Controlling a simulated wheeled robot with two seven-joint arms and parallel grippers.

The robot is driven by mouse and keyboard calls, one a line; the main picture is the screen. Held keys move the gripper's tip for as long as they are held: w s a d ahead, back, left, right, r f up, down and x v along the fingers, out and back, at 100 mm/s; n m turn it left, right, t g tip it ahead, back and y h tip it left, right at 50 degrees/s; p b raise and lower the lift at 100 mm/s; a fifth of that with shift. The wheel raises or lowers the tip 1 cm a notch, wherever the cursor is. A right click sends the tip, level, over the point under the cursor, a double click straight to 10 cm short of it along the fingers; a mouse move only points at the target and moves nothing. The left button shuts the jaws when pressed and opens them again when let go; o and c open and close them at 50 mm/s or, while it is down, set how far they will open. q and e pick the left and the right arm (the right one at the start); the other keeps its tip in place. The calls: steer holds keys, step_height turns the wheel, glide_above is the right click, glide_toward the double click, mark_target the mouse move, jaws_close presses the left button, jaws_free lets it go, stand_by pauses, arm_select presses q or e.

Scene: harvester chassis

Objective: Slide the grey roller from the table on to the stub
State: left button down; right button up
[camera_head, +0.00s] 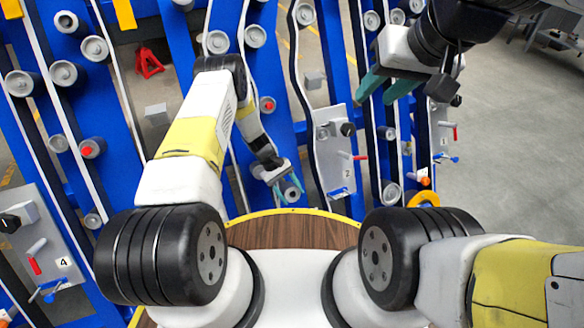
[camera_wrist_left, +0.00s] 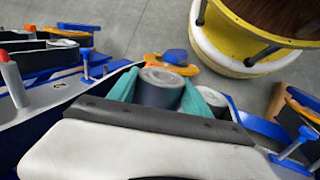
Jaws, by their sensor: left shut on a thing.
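The grey roller (camera_head: 292,194) is held between the teal fingers of my left gripper (camera_head: 283,184), in front of the blue frame and beyond the table. The roller also shows in the left wrist view (camera_wrist_left: 160,88), its round end up between the two fingers. The wooden table (camera_head: 290,232) with a yellow rim has a bare visible top. My right gripper (camera_head: 385,88) is open and empty at the upper right. A red-ended stub (camera_head: 267,104) shows on the blue frame above my left gripper; another red-ended one (camera_head: 92,148) is at the left. Whether the held roller touches a stub is hidden.
Blue frame bars (camera_head: 185,60) carry several grey rollers and white belts. A grey panel (camera_head: 335,150) with a red lever stands right of my left gripper. Another panel (camera_head: 40,235) is at the left. Open floor (camera_head: 510,140) lies to the right.

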mark_target(285, 185)
arm_select(q)
steer(key=shift+w+a+f, duration=0.25)
steer(key=shift+w+f, duration=0.1)
steer(key=shift+w, duration=0.25)
steer(key=shift+w+a+f, duration=0.25)
steer(key=shift+w+f, duration=0.1)
steer(key=shift+w, duration=0.25)
steer(key=shift+c, duration=2)
jaws_free()
steer(key=v, duration=0.8)
